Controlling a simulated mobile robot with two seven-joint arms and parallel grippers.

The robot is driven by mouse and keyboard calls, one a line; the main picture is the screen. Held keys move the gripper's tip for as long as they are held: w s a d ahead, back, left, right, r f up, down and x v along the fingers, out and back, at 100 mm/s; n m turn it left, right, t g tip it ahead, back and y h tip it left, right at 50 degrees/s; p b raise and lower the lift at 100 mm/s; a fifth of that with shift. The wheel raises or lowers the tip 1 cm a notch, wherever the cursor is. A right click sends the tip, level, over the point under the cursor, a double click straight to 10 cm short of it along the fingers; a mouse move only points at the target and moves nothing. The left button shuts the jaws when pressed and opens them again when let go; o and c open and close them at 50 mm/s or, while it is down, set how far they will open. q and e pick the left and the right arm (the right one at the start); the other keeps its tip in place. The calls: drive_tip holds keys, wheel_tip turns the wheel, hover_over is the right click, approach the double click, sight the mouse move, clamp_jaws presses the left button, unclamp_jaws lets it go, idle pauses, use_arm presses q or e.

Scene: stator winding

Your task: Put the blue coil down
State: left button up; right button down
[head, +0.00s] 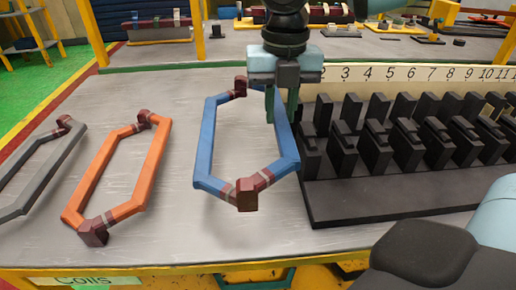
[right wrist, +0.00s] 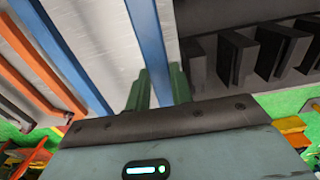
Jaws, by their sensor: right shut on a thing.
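The blue coil (head: 208,135) is a long six-sided loop with dark red ends, over the grey table between the orange coil and the black slotted block. My right gripper (head: 283,112) is shut on its right long side, near the far end. In the right wrist view the green fingers (right wrist: 158,88) close around a blue bar of the coil (right wrist: 148,38). I cannot tell how far the coil is above the table. My left gripper is not in view.
An orange coil (head: 151,172) and a grey coil (head: 38,168) lie to the left on the table (head: 150,245). The black slotted block (head: 345,205) stands close on the right, with a numbered strip (head: 400,73) behind. A second bench (head: 190,53) is farther back.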

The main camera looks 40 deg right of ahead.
wheel_tip(320, 180, down, 3)
drive_tip(key=shift+r, duration=0.1)
drive_tip(key=shift+f+b, duration=0.3)
drive_tip(key=shift+f, duration=0.05)
drive_tip(key=shift+f+b, duration=0.4)
drive_tip(key=shift+f, duration=1.5)
drive_tip(key=c, duration=1.5)
unclamp_jaws()
wheel_tip(320, 180, up, 12)
drive_tip(key=shift+r+p, duration=0.1)
drive_tip(key=shift+p, duration=1.15)
